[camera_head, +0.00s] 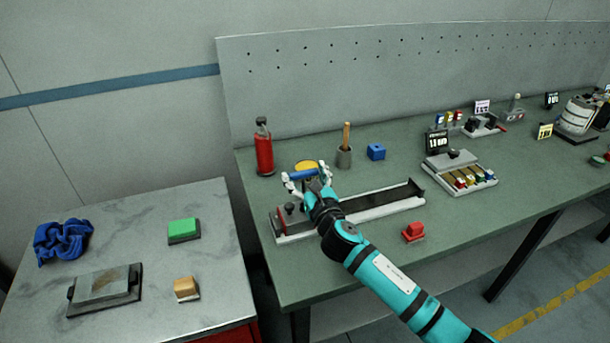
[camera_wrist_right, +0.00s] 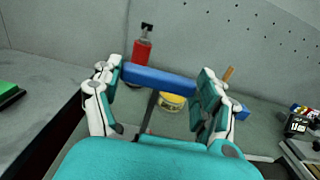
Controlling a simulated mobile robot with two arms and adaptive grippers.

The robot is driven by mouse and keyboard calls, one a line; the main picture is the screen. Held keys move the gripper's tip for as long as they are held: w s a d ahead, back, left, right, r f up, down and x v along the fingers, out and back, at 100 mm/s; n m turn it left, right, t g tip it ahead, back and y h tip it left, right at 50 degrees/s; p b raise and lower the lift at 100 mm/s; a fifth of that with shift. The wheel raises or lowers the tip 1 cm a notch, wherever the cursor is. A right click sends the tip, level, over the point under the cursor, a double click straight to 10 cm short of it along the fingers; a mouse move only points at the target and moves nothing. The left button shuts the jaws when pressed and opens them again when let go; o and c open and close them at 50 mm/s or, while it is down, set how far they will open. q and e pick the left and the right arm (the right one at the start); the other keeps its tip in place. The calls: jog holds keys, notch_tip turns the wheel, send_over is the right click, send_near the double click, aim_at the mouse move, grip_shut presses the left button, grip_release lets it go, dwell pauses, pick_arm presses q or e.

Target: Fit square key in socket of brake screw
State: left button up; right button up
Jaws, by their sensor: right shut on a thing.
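My right gripper (camera_head: 306,174) is shut on the blue handle of the square key (camera_head: 300,175), above the left end of the label magazine (camera_head: 378,211). In the right wrist view the gripper (camera_wrist_right: 157,80) has a white-and-teal finger at each end of the blue handle (camera_wrist_right: 160,83). A dark shank runs down from the handle's middle; its tip is hidden behind my gripper. The magazine is a long pale tray with a dark channel. A red block (camera_head: 291,218) with a dark top sits at its left end. The brake screw's socket cannot be made out. My left gripper is not in view.
A red bottle (camera_head: 264,152), yellow tin (camera_head: 306,165), grey pot (camera_head: 343,158) and blue block (camera_head: 376,151) stand behind the magazine. A red stamp-like piece (camera_head: 414,231) lies in front. A side table (camera_head: 150,265) at left holds a blue cloth (camera_head: 63,240) and small blocks.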

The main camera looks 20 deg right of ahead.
jog(key=shift+f+b, duration=1.05)
jog(key=shift+f, duration=0.25)
jog(key=o, duration=1.2)
jog(key=shift+r, duration=0.1)
jog(key=s, duration=1.2)
jog(key=shift+d, duration=0.2)
